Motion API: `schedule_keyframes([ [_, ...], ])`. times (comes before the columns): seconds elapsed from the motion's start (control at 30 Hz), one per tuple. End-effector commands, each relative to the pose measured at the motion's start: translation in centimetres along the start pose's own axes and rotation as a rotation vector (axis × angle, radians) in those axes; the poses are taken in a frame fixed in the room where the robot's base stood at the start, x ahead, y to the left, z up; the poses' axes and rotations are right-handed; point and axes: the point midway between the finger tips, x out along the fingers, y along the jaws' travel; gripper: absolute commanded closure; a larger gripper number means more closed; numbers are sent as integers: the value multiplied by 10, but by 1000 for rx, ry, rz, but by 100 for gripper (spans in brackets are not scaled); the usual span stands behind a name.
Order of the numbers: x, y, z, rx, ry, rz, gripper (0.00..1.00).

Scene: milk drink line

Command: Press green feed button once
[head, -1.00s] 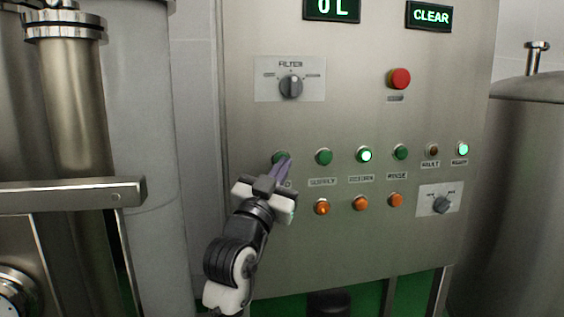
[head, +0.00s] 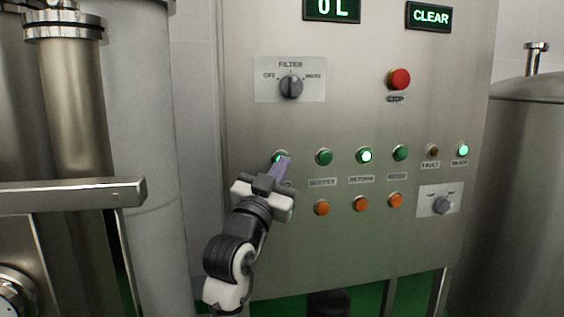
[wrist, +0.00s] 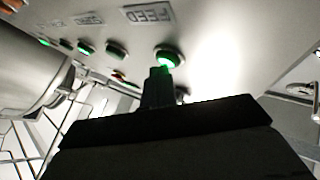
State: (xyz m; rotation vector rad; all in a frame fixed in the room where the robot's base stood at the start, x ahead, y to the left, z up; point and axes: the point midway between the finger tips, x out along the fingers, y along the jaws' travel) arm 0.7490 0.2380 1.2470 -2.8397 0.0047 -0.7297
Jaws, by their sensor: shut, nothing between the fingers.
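The green feed button (head: 278,157) is the leftmost in the upper row on the steel panel, and it glows green. In the wrist view the lit button (wrist: 168,55) stands beside its FEED label (wrist: 148,13). My gripper (head: 284,163) is shut and empty, with its fingertips at the button's lower right edge in the head view. In the wrist view the shut fingertips (wrist: 161,74) overlap the button's lower edge. I cannot tell whether they touch it. The fingers hide part of the button and its label in the head view.
Other green buttons (head: 324,157) sit to the right, one of them lit (head: 364,156), with orange buttons (head: 361,203) below. A red stop button (head: 399,79) and a filter knob (head: 291,87) are higher up. A steel rail (head: 75,194) is at left.

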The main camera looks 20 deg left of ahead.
Motion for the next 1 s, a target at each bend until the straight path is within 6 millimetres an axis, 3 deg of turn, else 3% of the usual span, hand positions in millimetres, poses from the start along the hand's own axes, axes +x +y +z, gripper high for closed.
schedule_keyframes([
  [1.0,-16,12,-11,0,1,0,100],
])
